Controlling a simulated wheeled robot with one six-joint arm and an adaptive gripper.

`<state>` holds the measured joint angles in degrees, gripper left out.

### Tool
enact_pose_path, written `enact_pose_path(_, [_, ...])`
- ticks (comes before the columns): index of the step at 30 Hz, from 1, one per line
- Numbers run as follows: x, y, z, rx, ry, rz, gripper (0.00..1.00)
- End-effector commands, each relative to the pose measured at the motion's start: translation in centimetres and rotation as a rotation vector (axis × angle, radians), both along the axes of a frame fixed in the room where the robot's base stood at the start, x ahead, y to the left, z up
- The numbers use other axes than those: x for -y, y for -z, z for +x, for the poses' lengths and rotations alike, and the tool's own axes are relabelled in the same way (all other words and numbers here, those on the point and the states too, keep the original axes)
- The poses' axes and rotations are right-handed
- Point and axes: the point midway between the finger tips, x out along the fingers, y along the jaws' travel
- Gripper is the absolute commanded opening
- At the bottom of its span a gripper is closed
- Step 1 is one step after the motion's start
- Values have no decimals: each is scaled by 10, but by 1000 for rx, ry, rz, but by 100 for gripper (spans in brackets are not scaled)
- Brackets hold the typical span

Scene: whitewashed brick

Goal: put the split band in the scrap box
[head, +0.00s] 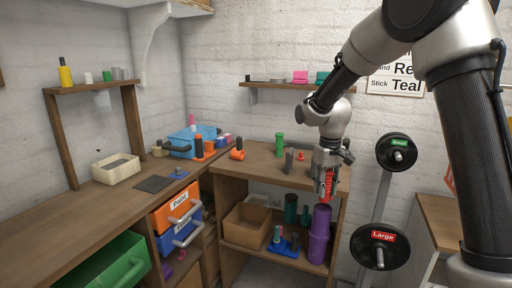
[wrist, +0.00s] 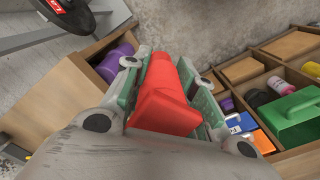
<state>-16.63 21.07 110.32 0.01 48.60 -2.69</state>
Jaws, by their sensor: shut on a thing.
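My gripper (head: 326,186) is shut on a red ribbed thing (head: 327,182), in front of the right end of the back bench. In the wrist view the red thing (wrist: 168,98) is long and sits between the green-padded fingers of my gripper (wrist: 172,85). I cannot tell whether it is the split band; no other band is clear. No box bears a readable scrap label. An open cardboard box (head: 228,222) stands on the shelf below the bench, left of my gripper. A pale open box (head: 102,175) with dark contents stands on the left bench.
Purple cylinders (head: 318,245) stand on the lower shelf under my gripper. A green ribbed thing (head: 279,145) and a dark grey upright thing (head: 289,161) stand on the back bench. A weight rack (head: 377,190) stands to the right. A blue bin (head: 190,141) is in the corner.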

Motion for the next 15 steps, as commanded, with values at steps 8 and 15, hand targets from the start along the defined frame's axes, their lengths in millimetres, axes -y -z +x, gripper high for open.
enact_pose_path(8, [51, 106, -9, -7, 293, -2, 0])
enact_pose_path(15, [74, 139, -23, -2, 333, -1, 0])
